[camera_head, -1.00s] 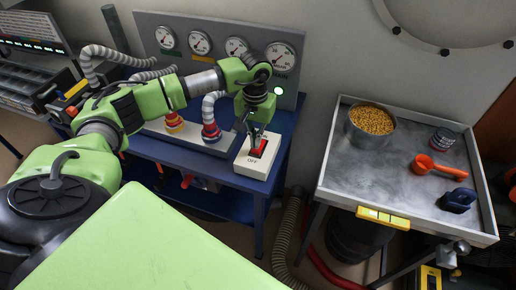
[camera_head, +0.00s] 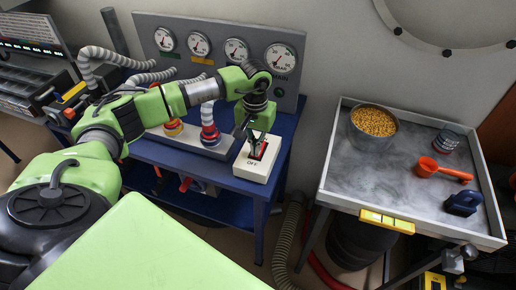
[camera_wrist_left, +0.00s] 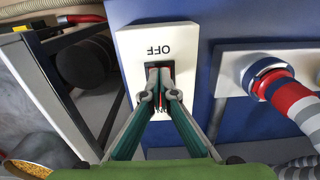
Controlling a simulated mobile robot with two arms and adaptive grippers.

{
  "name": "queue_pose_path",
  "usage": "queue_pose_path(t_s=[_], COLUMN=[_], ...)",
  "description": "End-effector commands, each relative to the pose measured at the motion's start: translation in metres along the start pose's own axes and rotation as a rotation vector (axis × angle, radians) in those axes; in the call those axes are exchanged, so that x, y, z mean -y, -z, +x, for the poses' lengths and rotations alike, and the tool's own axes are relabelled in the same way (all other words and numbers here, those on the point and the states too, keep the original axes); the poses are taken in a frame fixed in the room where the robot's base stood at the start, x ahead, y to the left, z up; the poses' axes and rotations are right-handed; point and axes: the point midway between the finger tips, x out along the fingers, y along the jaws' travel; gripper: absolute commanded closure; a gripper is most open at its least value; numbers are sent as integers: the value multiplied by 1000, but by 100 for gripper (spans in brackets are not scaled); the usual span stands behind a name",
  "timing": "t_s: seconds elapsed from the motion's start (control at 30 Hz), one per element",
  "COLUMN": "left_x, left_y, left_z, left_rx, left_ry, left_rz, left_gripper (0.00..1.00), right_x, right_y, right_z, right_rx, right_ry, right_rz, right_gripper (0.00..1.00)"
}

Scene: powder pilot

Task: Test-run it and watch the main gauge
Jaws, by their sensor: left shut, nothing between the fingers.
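The white switch box (camera_head: 248,173) stands at the front right corner of the blue bench. Its red rocker (camera_head: 263,149) is mostly hidden by my left gripper (camera_head: 254,147). The left wrist view shows the box (camera_wrist_left: 172,42) with OFF and ON labels and the fingertips of my left gripper (camera_wrist_left: 160,94) over the rocker slot. The fingers are shut and empty; whether they touch the rocker is unclear. The main gauge (camera_head: 280,57) is the rightmost, largest dial on the grey panel; its reading is too small to tell. The lamp (camera_head: 279,91) below it looks dark. My right gripper is not in view.
Smaller gauges (camera_head: 198,43) sit left of the main one. Hoses with a red collar (camera_head: 209,134) rise beside the switch box. A grey tray table (camera_head: 345,190) at right holds a bowl of yellow pellets (camera_head: 373,122), an orange scoop (camera_head: 440,170) and a blue item (camera_head: 462,201).

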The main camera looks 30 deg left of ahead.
Motion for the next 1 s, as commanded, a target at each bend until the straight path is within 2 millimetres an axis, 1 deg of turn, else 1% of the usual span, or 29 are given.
queue_pose_path(t_s=[0.07,0.23,0.6,0.77,0.87,0.97,1.0], left_x=[0,0,0,0,0,0,0], left_y=[0,0,0,0,1,1,1], left_z=[3,-3,-37,-42,-51,-69,-78], left_rx=[0,-1,-1,0,-2,-5,-5], left_ry=[0,0,0,0,-2,-1,-1], left_rz=[-1,0,0,-1,-1,0,0], left_gripper=[100,100,100,100,100,100,100], right_x=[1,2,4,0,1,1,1], right_y=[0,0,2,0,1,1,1], right_z=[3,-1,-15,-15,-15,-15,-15], right_rx=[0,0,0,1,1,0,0], right_ry=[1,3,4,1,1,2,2], right_rz=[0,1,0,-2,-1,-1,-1], right_gripper=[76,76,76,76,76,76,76])
